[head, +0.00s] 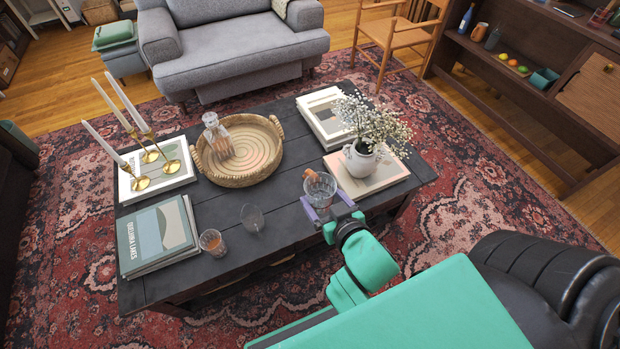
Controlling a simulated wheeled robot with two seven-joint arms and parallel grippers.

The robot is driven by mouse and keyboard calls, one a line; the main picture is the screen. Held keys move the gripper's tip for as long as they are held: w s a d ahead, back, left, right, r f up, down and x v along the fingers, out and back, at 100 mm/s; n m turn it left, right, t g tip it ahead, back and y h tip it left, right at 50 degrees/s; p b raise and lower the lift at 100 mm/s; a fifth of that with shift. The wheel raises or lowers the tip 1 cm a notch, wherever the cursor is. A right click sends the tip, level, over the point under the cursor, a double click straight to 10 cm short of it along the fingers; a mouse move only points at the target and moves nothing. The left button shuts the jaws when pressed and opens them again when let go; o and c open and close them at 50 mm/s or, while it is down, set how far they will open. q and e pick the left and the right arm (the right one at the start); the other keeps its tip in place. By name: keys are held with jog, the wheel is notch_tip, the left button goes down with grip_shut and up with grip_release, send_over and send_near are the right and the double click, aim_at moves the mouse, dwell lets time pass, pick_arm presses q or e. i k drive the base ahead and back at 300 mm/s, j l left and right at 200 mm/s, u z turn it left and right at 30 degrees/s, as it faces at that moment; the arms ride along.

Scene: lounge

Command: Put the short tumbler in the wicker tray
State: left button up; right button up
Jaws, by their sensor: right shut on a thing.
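A clear glass tumbler (321,190) is held by my right gripper (328,207), near the right front part of the dark coffee table (285,215). The gripper's fingers are shut on its sides. I cannot tell whether its base touches the table. The round wicker tray (247,179), with two handles, lies to the left and farther back on the same table. A glass decanter (217,140) stands in the tray's left part; its right part is bare. My left gripper is not in view.
A clear glass (252,218) and a glass with amber liquid (212,243) stand at the table's front. Brass candlesticks (150,155) and books (157,235) are at left. A white flower vase (361,160) on a book stands close right of the held tumbler.

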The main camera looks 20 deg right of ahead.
aim_at(254, 152)
jog(key=i+l, duration=0.35)
jog(key=l, duration=0.15)
jog(key=u, duration=1.3)
